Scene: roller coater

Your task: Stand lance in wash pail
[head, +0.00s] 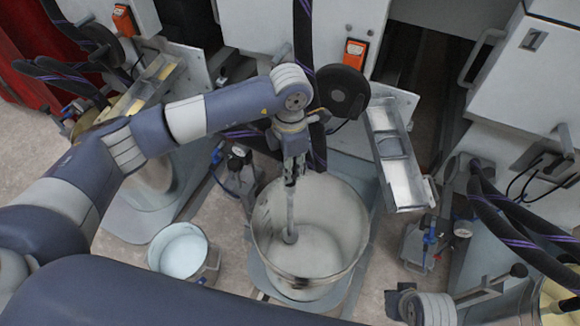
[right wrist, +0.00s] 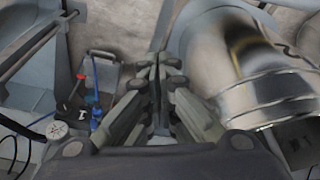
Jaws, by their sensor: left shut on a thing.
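My left gripper (head: 291,172) is shut on the lance (head: 290,215), a thin grey rod with a round foot. The lance hangs nearly upright inside a large steel vat (head: 345,205); I cannot tell whether its foot touches the bottom. A small pail (head: 212,266) of pale bluish liquid, which looks like the wash pail, stands on the floor left of the vat. My right gripper (right wrist: 160,72) looks shut and empty in the right wrist view, away from the lance and the pail.
A pump unit (head: 240,170) stands between the pail and the machines. Another pump unit (head: 420,245) with a blue hose stands right of the vat, below a slanted metal tray (head: 395,155).

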